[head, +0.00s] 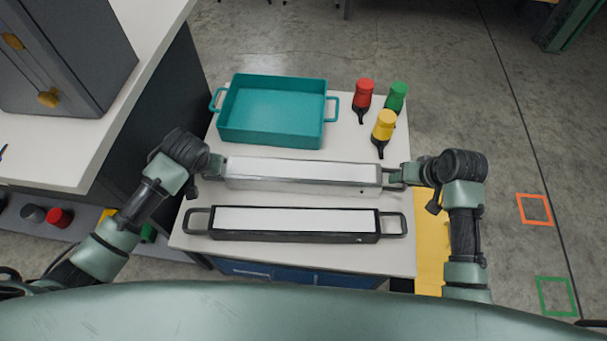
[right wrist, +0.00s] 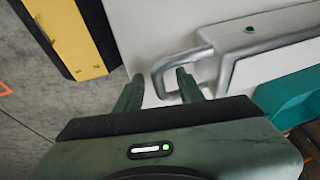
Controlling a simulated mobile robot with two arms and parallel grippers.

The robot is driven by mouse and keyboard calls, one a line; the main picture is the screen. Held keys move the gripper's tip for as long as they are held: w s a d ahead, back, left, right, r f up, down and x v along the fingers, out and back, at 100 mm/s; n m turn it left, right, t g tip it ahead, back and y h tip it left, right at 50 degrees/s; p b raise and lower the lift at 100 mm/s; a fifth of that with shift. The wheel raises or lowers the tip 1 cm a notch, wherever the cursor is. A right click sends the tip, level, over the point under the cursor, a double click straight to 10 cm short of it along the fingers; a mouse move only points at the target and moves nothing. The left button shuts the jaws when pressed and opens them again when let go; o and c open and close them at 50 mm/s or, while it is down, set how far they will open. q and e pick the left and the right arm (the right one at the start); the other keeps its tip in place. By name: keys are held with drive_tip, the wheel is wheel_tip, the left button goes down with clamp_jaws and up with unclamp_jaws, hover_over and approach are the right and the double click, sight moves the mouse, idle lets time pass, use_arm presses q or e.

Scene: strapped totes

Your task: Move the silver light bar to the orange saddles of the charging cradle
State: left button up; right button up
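The silver light bar (head: 300,188), with a white top panel and a loop handle at each end, lies across the middle of the table. My left gripper (head: 217,167) is at its left handle; the handle is mostly hidden and the fingers are too small to judge. My right gripper (head: 399,176) is at the right handle. In the right wrist view its two fingers (right wrist: 158,88) are apart, one on each side of the handle's end bar (right wrist: 159,78), with a gap visible. I cannot make out a charging cradle or orange saddles.
A black light bar (head: 295,237) lies parallel in front. A teal tray (head: 232,134) stands behind, with red (head: 363,92), green (head: 397,96) and yellow (head: 384,123) flashlights to its right. A white counter with a grey cabinet (head: 100,60) is at left. Open floor lies at right.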

use_arm(q)
clamp_jaws()
use_arm(e)
clamp_jaws()
drive_tip(key=shift+f, duration=0.1)
idle(1.1)
use_arm(q)
drive_tip(key=shift+w+r, duration=0.15)
drive_tip(key=shift+r, duration=0.05)
use_arm(e)
drive_tip(key=shift+w+r, duration=0.15)
drive_tip(key=shift+r, duration=0.1)
